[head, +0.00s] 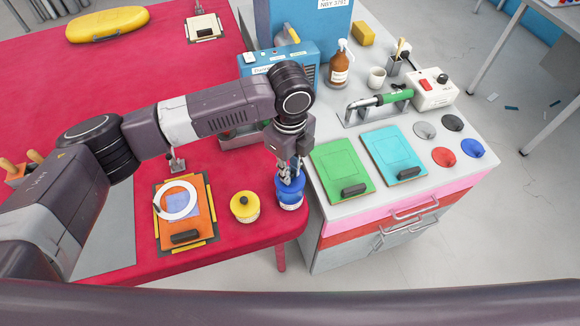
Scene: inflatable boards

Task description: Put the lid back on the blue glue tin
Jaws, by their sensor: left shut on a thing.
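The blue glue tin (291,205) stands upright near the front right corner of the red table, with a pale band around its side. My left gripper (291,178) points down right over the tin and is shut on the blue lid (285,185) at the tin's top. The fingers cover most of the lid and its grip point. I cannot tell whether the lid is fully seated or slightly above the rim. My right gripper is not in view.
A yellow tin (245,206) stands close left of the blue tin. An orange board (182,236) with a white ring lies further left. The grey cabinet (320,215) on the right carries green (340,168) and cyan (394,153) boards, coloured discs and a heat tool.

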